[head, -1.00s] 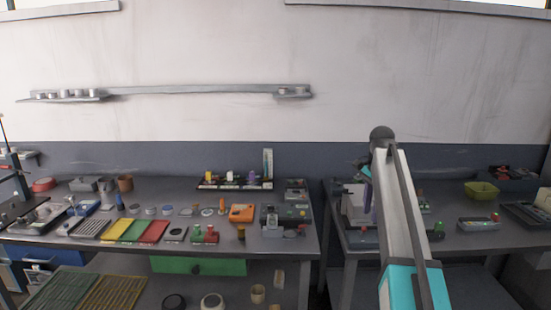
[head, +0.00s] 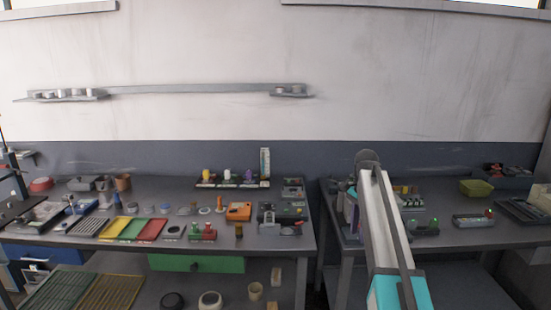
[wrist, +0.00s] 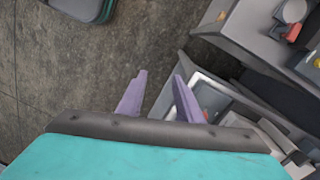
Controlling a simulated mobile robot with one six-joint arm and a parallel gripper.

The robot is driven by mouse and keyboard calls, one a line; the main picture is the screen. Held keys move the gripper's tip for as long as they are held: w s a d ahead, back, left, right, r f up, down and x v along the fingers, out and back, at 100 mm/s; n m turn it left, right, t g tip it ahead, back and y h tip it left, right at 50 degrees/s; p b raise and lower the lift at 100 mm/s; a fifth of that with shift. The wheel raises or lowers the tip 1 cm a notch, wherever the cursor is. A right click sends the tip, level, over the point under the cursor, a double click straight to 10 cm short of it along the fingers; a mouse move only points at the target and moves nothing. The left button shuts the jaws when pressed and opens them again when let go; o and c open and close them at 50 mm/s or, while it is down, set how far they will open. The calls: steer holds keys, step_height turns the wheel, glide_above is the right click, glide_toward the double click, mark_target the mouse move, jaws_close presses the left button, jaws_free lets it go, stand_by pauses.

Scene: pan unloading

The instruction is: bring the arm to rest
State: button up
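My gripper (wrist: 158,98) shows in the wrist view with its two purple fingers spread apart and nothing between them. It hangs over the grey floor (wrist: 95,85), with the edge of a bench unit to its right. In the head view my arm reaches forward over the right table (head: 450,238), and its white and teal links hide part of that table. The gripper itself is mostly hidden there behind the arm.
The left table (head: 275,242) holds many small items, among them an orange box (head: 239,212) and red and green trays. A yellow-green bin (head: 478,188) stands on the right table. A gap separates the two tables. A dark case (wrist: 85,8) shows at the wrist view's top.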

steer(key=s+a+f+n+g, duration=0.1)
steer(key=s+a+f+g, duration=0.15)
steer(key=s+f, duration=0.7)
steer(key=s+a+f+n+g, duration=0.1)
steer(key=s+a+f, duration=0.3)
steer(key=f, duration=1.1)
steer(key=s+a+f+g, duration=0.1)
steer(key=s+a+f, duration=0.1)
steer(key=s+f, duration=0.85)
steer(key=s+a+f+n, duration=0.1)
steer(key=s+f+n, duration=0.5)
steer(key=s, duration=0.8)
steer(key=s+a+f+n, duration=0.1)
steer(key=s+f+n, duration=0.5)
steer(key=s+f, duration=0.7)
steer(key=shift+s+a+n+b, duration=0.3)
steer(key=shift+s+a+b, duration=0.1)
steer(key=shift+s, duration=0.15)
steer(key=shift+d, duration=0.1)
